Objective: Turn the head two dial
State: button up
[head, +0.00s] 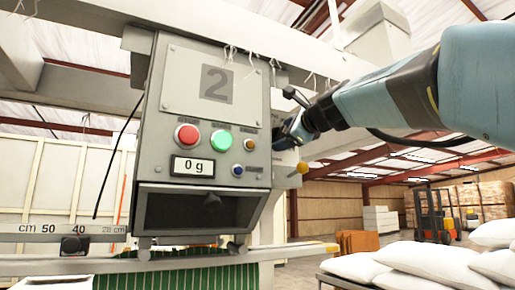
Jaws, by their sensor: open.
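The head two control box (205,120) hangs upright left of centre, with a large "2" on its plate. A small blue knob (238,170) sits below, beside a display (192,166) reading "0 g". A grey unit (287,178) with a yellow knob (302,168) is at the box's right side. I cannot tell which knob is the dial. My gripper (283,138) is at the box's right edge, open; its fingertips are small and unclear, contact cannot be told.
A dark open chute (192,210) is under the box. A ruler rail (60,230) runs at lower left above green striped material (180,275). White pillows (430,262) lie on a rack at lower right. An orange forklift (432,215) stands far back. My arm crosses the upper right.

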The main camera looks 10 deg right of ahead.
jog(key=shift+s, duration=0.15)
jog(key=v, duration=1.3)
jog(key=shift+s, duration=0.2)
jog(key=shift+d, duration=0.15)
jog(key=a+f+n+g, duration=0.1)
jog(key=f+n+g, duration=0.15)
jog(key=f, duration=0.65)
jog(key=a+f+n+g+h, duration=0.15)
jog(key=f+n, duration=0.25)
jog(key=f, duration=0.5)
jog(key=a+f+n+g, duration=0.15)
jog(key=f+n, duration=0.25)
jog(key=f, duration=0.4)
jog(key=s+f+n+g+h, duration=0.1)
jog(key=s+f+n+g, duration=0.2)
jog(key=f, duration=0.8)
jog(key=s+f+n+g+h, duration=0.2)
jog(key=s+f+n, duration=0.3)
jog(key=f, duration=0.7)
jog(key=shift+d+f+n+g, duration=0.25)
jog(key=shift+d+n+g, duration=0.35)
jog(key=shift+n, duration=0.65)
jog(key=shift+a, duration=0.2)
